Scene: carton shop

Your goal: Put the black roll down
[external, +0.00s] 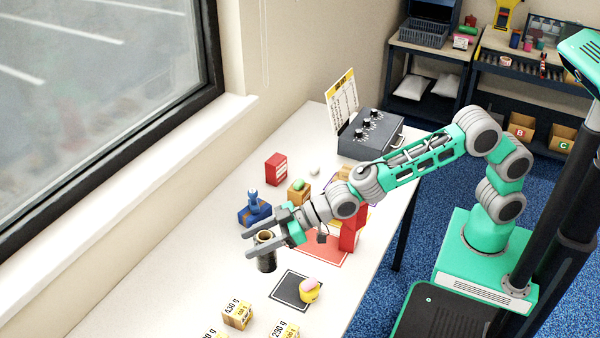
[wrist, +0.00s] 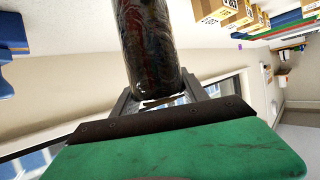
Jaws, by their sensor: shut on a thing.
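The black roll (external: 266,254) is a dark upright cylinder with a tan rim and a hollow top. My gripper (external: 262,241) is shut on it near its upper part, over the left part of the white table. In the wrist view the black roll (wrist: 150,50) stands large and glossy between the fingers of my gripper (wrist: 162,98). Whether the roll's lower end touches the table is hard to tell.
A black mat (external: 290,298) with a yellow and pink object (external: 310,290) lies to the right of the roll. Boxes with weight labels (external: 238,314) stand at the front. A blue device (external: 254,210) and a red box (external: 276,169) stand behind. Bare table (external: 185,270) lies left.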

